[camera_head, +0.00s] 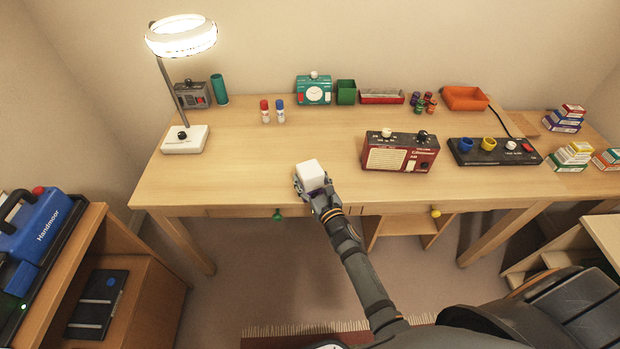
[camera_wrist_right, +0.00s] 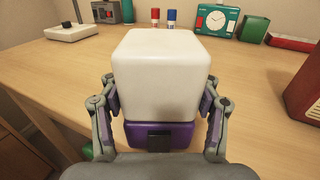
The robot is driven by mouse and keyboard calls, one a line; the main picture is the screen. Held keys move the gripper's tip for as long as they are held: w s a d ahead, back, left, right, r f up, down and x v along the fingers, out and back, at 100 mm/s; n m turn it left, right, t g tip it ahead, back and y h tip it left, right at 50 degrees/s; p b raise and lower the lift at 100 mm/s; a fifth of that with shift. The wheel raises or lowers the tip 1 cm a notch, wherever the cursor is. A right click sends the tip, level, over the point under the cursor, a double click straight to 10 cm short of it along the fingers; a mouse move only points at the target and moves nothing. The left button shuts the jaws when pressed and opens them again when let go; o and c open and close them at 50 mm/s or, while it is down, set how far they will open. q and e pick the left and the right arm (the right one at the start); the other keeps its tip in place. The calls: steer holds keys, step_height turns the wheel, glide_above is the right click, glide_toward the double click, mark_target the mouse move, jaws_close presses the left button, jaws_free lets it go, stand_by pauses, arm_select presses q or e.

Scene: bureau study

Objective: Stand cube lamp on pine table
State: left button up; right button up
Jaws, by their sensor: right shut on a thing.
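The white cube lamp (camera_head: 311,173) is in my right gripper (camera_head: 313,190) at the front edge of the pine table (camera_head: 255,160). In the right wrist view the lamp (camera_wrist_right: 155,75) is a white block with rounded edges, upright, with a purple base. The fingers of my right gripper (camera_wrist_right: 155,108) are shut on it from both sides. I cannot tell whether the lamp's underside touches the table. My left gripper is not in view.
A dark red radio (camera_head: 400,152) stands right of the lamp, and a white desk lamp (camera_head: 185,139) stands at the left. Red and blue markers (camera_head: 272,111), a teal clock radio (camera_head: 314,90) and a green pot (camera_head: 346,92) are at the back. The table's middle is clear.

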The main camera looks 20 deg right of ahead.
steer(key=shift+f, duration=0.1)
steer(key=o, duration=1.6)
steer(key=shift+c, duration=0.2)
steer(key=s+d, duration=0.1)
steer(key=s, duration=1.1)
steer(key=shift+d, duration=0.2)
